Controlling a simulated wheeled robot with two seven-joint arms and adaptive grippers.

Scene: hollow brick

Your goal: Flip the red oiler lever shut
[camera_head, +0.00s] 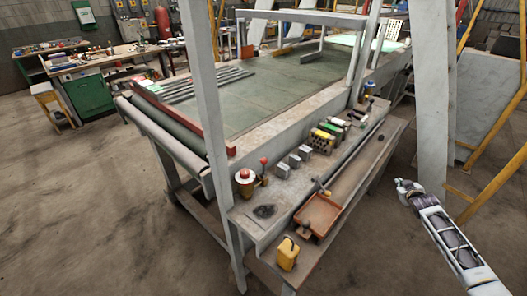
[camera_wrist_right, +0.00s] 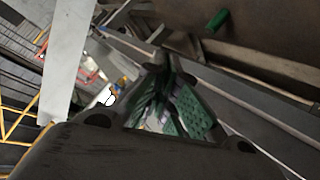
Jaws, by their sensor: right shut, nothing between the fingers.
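A small lever with a red knob (camera_head: 263,160) stands upright on the near end of the bench ledge, and I take it for the oiler lever. Just left of it is a round unit with a red and white top (camera_head: 245,176). My right gripper (camera_head: 402,187) is at the right, beyond the ledge's right side, apart from the lever and touching nothing I can see. In the right wrist view its fingers (camera_wrist_right: 167,66) come together, shut and empty. The lever cannot be made out there. My left gripper is not in view.
The ledge carries grey blocks (camera_head: 293,160), a brown tray (camera_head: 320,215) and a yellow container (camera_head: 288,254). A white upright post (camera_head: 210,110) rises at its left. A slanted white post (camera_head: 433,100) stands behind my right arm. A green cylinder (camera_wrist_right: 217,20) shows in the wrist view.

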